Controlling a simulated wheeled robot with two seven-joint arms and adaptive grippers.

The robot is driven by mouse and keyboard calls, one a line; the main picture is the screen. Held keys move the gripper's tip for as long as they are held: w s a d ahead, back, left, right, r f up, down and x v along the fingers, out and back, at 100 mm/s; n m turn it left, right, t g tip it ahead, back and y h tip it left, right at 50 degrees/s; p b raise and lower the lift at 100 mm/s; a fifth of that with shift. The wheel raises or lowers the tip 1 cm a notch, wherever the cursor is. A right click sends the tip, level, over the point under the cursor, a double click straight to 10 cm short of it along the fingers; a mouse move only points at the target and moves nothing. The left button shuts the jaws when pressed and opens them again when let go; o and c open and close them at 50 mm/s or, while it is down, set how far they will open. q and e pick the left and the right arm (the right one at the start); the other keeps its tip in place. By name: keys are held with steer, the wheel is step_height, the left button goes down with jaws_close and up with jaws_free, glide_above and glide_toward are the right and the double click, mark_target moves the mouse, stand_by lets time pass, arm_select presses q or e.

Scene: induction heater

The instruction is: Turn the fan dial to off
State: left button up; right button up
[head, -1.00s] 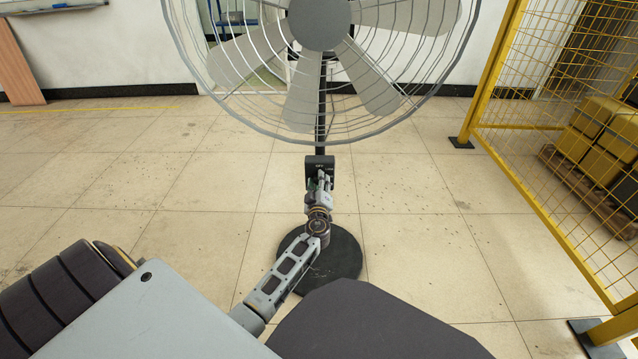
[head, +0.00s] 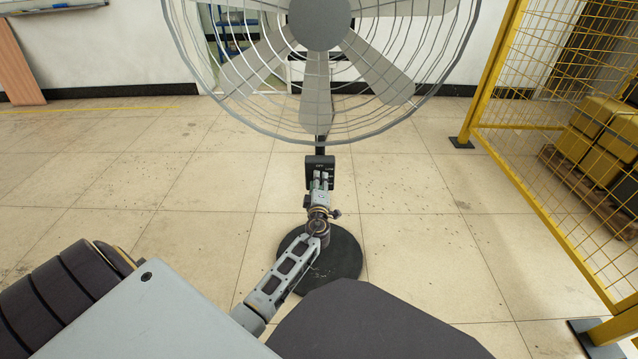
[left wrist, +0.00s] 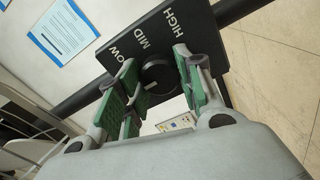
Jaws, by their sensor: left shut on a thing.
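The fan (head: 319,24) stands in front of me. Its dark control box (head: 320,161) is on the pole below the cage. In the left wrist view the box (left wrist: 195,38) shows tilted, with the words LOW, MID and HIGH. The black round fan dial (left wrist: 158,72) sits on its face, with a small light mark pointing down and left in that view. My left gripper (head: 320,182) is at the box. Its green-padded fingers (left wrist: 157,80) stand on either side of the dial and are shut on it. An OFF label cannot be made out in the wrist view. My right gripper is not in view.
The fan's round black base (head: 345,255) rests on the tiled floor below my left arm. A yellow mesh fence (head: 500,70) stands at the right, with boxes (head: 590,130) on a pallet behind it. The floor to the left is clear.

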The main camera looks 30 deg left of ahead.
arm_select(q)
steer(key=shift+a, duration=0.1)
steer(key=o, duration=1)
steer(key=shift+o, duration=0.2)
steer(key=shift+s, duration=0.2)
steer(key=v, duration=1.1)
steer(key=shift+s+d, duration=0.25)
steer(key=shift+d, duration=0.1)
steer(key=shift+s+a, duration=0.1)
